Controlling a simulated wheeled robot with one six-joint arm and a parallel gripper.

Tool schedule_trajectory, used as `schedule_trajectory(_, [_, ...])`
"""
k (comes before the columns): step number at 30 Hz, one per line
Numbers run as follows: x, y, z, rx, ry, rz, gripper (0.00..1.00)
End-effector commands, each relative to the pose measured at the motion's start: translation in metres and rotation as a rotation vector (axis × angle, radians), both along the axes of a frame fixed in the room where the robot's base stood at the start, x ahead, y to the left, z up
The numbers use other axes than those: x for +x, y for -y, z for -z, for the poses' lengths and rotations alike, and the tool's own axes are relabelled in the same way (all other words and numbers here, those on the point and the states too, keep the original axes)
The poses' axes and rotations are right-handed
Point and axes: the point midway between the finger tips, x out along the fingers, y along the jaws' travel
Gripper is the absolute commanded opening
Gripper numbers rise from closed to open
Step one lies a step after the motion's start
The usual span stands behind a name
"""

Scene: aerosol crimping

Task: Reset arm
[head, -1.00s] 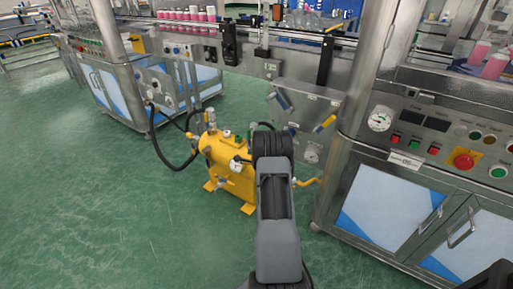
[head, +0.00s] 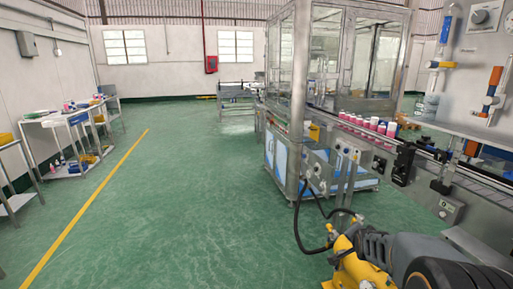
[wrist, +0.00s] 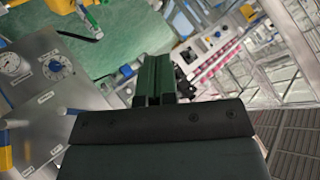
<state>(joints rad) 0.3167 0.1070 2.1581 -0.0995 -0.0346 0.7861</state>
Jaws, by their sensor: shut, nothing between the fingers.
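My gripper (wrist: 154,62) shows in the wrist view with its two dark fingers together and nothing between them. Its fingertips are not visible in the head view. In the wrist view the gripper points past a metal panel with gauges (wrist: 48,95) on the left and machinery on the right. I see no contact with anything.
A conveyor (head: 460,177) with pink bottles (head: 368,123) runs along the right to a glass-sided machine (head: 327,55). Shelves (head: 72,125) stand at the left. The green floor between is clear, with a yellow line (head: 85,212).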

Motion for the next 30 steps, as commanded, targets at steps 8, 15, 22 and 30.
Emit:
schedule_trajectory(8, [-0.126, -0.112, -0.113, -0.208, -0.407, -0.497, 0.0])
schedule_trajectory(15, [-0.203, -0.148, -0.14, -0.294, -0.587, -0.793, 0.0])
schedule_trajectory(22, [-0.225, -0.156, -0.144, -0.315, -0.636, -0.883, 0.0])
schedule_trajectory(30, [-0.225, -0.156, -0.143, -0.315, -0.637, -0.884, 0.0])
